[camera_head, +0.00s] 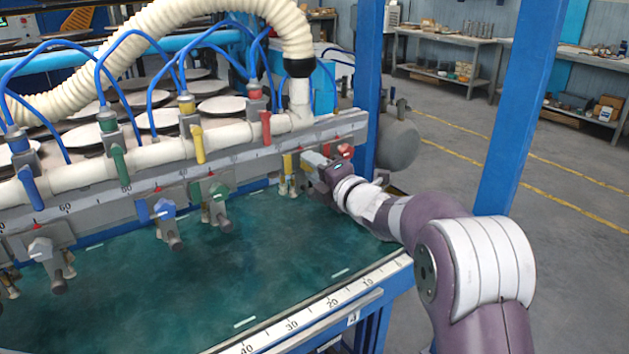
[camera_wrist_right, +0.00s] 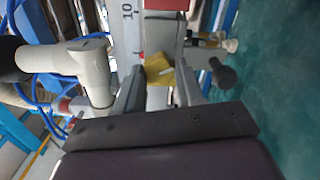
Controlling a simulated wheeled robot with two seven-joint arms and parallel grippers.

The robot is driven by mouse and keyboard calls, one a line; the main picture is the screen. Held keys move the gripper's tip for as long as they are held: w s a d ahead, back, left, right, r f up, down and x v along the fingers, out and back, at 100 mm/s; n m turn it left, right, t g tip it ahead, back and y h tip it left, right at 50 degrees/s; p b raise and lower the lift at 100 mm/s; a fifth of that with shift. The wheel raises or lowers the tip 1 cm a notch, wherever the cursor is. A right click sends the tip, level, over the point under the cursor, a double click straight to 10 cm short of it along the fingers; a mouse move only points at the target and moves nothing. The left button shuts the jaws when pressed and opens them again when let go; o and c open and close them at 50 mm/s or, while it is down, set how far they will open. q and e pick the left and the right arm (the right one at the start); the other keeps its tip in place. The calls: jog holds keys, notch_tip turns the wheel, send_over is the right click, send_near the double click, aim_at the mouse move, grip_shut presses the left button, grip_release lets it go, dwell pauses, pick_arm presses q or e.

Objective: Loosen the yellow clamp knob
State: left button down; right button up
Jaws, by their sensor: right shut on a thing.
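The yellow clamp knob (camera_head: 288,163) sits on the scaled rail near its right end, and its clamp hangs below it. In the wrist view the yellow knob (camera_wrist_right: 158,70) lies between the two fingers of my right gripper (camera_wrist_right: 160,78). The fingers are shut on it, one on each side. In the head view my right gripper (camera_head: 312,162) reaches in from the right at rail height and partly hides the clamp. My left gripper is not in view.
Green (camera_head: 218,191) and blue (camera_head: 164,208) clamp knobs sit farther left on the rail. A red knob (camera_head: 345,151) is close beside my right gripper. A white pipe with valves (camera_head: 150,153) runs above the rail. The green table (camera_head: 200,290) is clear in front.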

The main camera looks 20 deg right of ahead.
jog(key=shift+f+n, duration=0.1)
jog(key=shift+n, duration=0.2)
jog(key=o, duration=1)
jog(key=shift+o, duration=0.2)
jog(key=b+v, duration=0.1)
jog(key=v, duration=1.1)
jog(key=shift+s, duration=0.35)
jog(key=shift+d, duration=0.15)
